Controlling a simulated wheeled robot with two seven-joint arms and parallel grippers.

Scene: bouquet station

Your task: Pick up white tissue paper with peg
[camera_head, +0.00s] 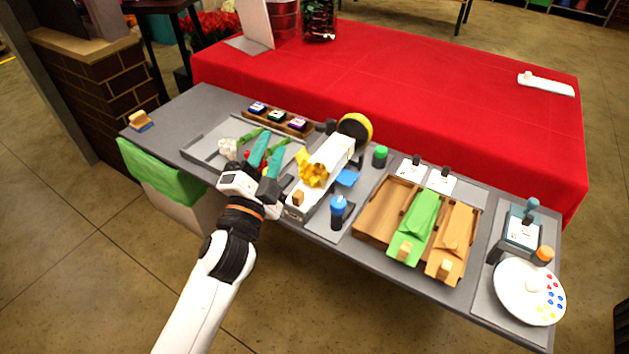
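A long white paper piece (329,158), seemingly the white tissue paper, lies lengthwise on the grey table, with a small wooden peg (298,198) at its near end. Yellow flowers (311,169) lie over its left side. My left gripper (271,146) is just left of it, above the tray of flowers. Its teal fingers are apart, and nothing shows clearly between them. A green paper (423,218) and a tan paper (458,232), each with a peg, lie in the wooden box (382,208); its left compartment looks empty. My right gripper is not in view.
A grey tray (205,143) holds red and white flowers under my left gripper. A blue-topped bottle (337,211) stands right of the white paper, and a yellow-rimmed roll (357,127) stands behind it. A palette (528,292) lies far right. The red table (430,95) is mostly clear.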

